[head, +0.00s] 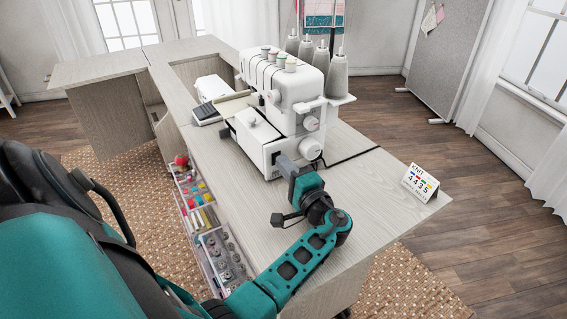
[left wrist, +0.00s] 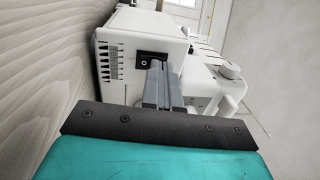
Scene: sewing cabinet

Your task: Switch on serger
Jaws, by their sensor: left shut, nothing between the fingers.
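The white serger (head: 285,95) stands upright on the wooden cabinet top, with cones of thread behind it. My left gripper (head: 288,167) is at the serger's near right side, with its fingers shut and empty. In the left wrist view the serger's side panel (left wrist: 118,38) shows a row of dark vent slots and a black switch plate (left wrist: 143,57) with a small rocker. The shut fingers (left wrist: 160,70) reach toward this plate, just right of the rocker, and hide part of the plate. I cannot tell whether they touch it. My right gripper is not in view.
A small calendar card (head: 420,183) stands at the cabinet's right corner. Open trays of thread and bobbins (head: 205,222) hang along the cabinet's near side. The tabletop (head: 370,190) right of the gripper is clear.

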